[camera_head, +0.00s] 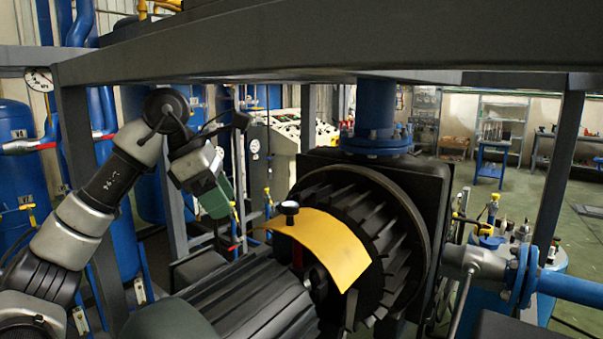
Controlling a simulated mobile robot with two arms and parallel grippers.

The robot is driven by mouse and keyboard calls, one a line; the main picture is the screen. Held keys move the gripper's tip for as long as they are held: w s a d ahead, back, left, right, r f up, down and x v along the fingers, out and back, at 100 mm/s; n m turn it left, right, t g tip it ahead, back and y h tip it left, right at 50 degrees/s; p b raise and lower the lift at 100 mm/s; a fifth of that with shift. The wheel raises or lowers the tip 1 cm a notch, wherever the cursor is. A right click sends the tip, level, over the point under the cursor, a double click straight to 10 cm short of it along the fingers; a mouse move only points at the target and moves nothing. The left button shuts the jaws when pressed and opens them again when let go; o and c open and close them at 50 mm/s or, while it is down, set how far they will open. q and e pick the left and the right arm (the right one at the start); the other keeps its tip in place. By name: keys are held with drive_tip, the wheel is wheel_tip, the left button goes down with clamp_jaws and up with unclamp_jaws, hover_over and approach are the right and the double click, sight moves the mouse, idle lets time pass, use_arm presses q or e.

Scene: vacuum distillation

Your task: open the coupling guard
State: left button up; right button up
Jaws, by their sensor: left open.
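The coupling guard (332,245) is a curved yellow plate in the middle of the view, between the ribbed dark motor (250,297) and the large black finned wheel (393,240). A black knob (290,209) stands up at its left part. A little of a red part shows under the guard; the rest beneath is hidden. My left gripper (232,222) is to the left of the knob, apart from it, pointing down. It is open, with nothing visible in it. Its fingertips are small and hard to make out. My right gripper is not in view.
A dark frame beam (330,40) crosses above, with posts (556,180) at the sides. A blue flanged pipe (375,120) stands above the wheel; another blue pipe (570,288) runs at right. Blue tanks (15,160) and a control panel (285,135) stand behind.

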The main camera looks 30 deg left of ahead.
sight(290, 204)
use_arm(q)
drive_tip(key=shift+g+y, duration=0.3)
drive_tip(key=shift+y, duration=0.1)
drive_tip(key=w+d+p, duration=0.1)
drive_tip(key=w+d, duration=0.1)
drive_tip(key=d, duration=0.1)
drive_tip(key=w+d+p, duration=0.1)
drive_tip(key=w+d, duration=0.1)
drive_tip(key=w+d+p, duration=0.2)
drive_tip(key=w+d, duration=0.1)
drive_tip(key=shift+d+r, duration=0.25)
drive_tip(key=shift+d, duration=0.1)
drive_tip(key=shift+w+d+f+p, duration=0.1)
drive_tip(key=shift+d+f+p, duration=0.15)
drive_tip(key=shift+f, duration=0.3)
drive_tip(key=shift+a+f, duration=0.15)
drive_tip(key=shift+f, duration=0.05)
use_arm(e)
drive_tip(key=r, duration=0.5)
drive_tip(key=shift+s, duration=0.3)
use_arm(q)
clamp_jaws()
